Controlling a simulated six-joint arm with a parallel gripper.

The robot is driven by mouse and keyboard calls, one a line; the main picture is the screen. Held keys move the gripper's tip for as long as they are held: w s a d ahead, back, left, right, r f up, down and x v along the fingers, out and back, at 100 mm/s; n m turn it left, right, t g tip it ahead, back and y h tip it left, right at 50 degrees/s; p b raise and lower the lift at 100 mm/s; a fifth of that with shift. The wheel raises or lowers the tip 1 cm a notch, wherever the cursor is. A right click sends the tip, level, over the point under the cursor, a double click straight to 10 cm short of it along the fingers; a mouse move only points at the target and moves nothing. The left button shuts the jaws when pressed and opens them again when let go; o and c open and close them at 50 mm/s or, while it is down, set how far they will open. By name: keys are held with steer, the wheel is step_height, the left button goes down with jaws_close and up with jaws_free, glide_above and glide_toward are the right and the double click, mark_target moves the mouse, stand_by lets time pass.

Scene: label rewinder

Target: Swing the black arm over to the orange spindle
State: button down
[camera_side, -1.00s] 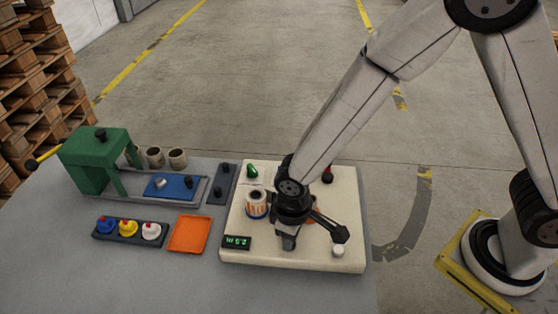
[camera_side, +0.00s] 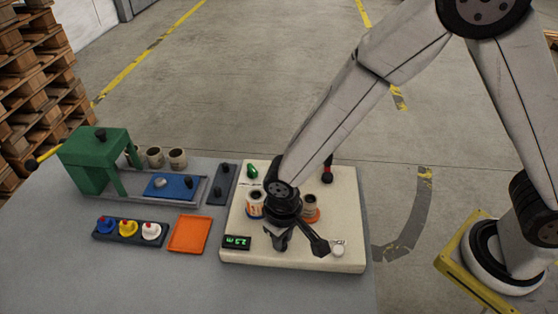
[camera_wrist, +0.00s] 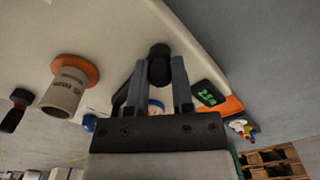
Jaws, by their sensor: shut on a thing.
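My gripper (camera_wrist: 157,85) is shut on the black arm's round black knob (camera_wrist: 159,62), which sits between the fingers in the wrist view. In the side view my gripper (camera_side: 294,242) is low over the front of the cream machine base. The rest of the black arm is mostly hidden by my gripper. The orange spindle (camera_side: 311,217) is just right of my wrist, partly covered; in the wrist view its orange disc (camera_wrist: 88,69) carries a pale tube, left of and apart from my gripper. A blue-banded roll (camera_side: 255,205) stands left of my wrist.
The cream base (camera_side: 290,262) bears a green display (camera_side: 236,242), a white knob (camera_side: 338,248) and a black-and-red handle (camera_side: 327,171). An orange tray (camera_side: 189,235), coloured knobs (camera_side: 129,229) and a green press (camera_side: 93,158) stand left. The table front is clear.

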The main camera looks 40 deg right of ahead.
mark_target(266, 244)
steer(key=m, duration=0.1)
steer(key=w+a+m, duration=0.1)
steer(key=m, duration=0.1)
steer(key=shift+w+a+m, duration=0.15)
steer(key=shift+m, duration=0.15)
steer(key=shift+w+a+m, duration=0.2)
steer(key=shift+w+m, duration=0.2)
steer(key=shift+m, duration=0.4)
steer(key=shift+w+a+m, duration=0.2)
steer(key=shift+w+m, duration=0.15)
steer(key=shift+m, duration=0.45)
steer(key=shift+c, duration=2.4)
jaws_free()
steer(key=shift+r, duration=0.1)
step_height(266, 244, up, 8)
steer(key=shift+f, duration=0.2)
